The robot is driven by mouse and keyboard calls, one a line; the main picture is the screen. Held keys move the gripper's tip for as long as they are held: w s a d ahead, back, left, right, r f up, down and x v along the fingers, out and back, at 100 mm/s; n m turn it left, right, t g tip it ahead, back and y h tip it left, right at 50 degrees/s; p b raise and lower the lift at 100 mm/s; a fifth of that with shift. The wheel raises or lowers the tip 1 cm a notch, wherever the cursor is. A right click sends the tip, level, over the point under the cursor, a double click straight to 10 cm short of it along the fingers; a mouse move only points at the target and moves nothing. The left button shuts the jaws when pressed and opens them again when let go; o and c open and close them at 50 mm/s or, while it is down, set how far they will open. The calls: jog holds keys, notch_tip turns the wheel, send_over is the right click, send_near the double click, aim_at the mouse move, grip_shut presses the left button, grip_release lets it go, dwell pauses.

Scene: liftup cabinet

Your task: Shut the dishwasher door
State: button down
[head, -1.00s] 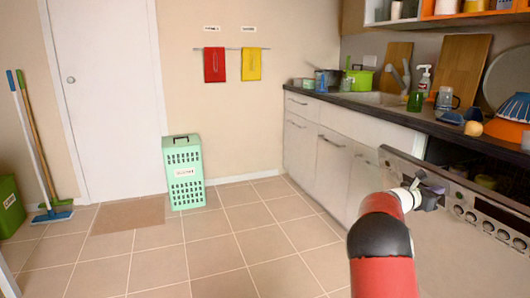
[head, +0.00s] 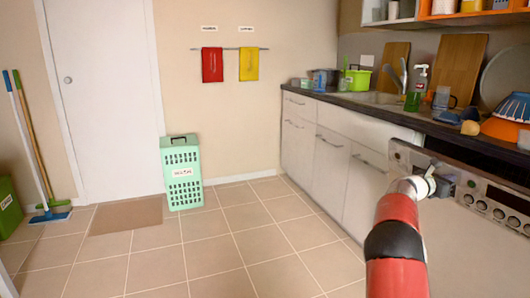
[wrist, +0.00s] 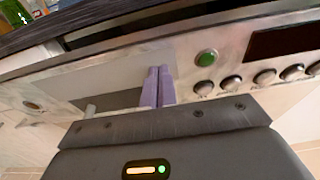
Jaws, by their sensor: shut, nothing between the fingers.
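The dishwasher door (head: 472,245) is at the right in the head view, white, with a silver control panel (wrist: 232,62) along its top. It stands close to upright under the dark counter. A dark gap still shows between its top edge and the counter. My gripper (head: 440,178) is at the left part of the control panel. In the wrist view its two purple-grey fingers (wrist: 158,78) are shut together with nothing between them. Their tips are at the panel face, left of the green button (wrist: 206,58), and look to be touching it. My arm hides part of the door.
The counter (head: 400,112) above holds a green bottle (head: 413,100), a blue-and-orange bowl stack (head: 510,115) and other dishes. White cabinets (head: 330,165) stand left of the door. A green bin (head: 182,172) is by the far wall. The tiled floor between is clear.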

aim_at(455, 172)
jog(key=shift+w+d+r, duration=0.25)
jog(key=shift+d+r, duration=0.1)
jog(key=shift+d, duration=0.4)
jog(key=shift+w+d+r, duration=0.3)
jog(key=shift+d, duration=0.4)
jog(key=shift+w+d+r, duration=0.25)
jog(key=shift+d+r, duration=0.1)
jog(key=shift+d, duration=0.4)
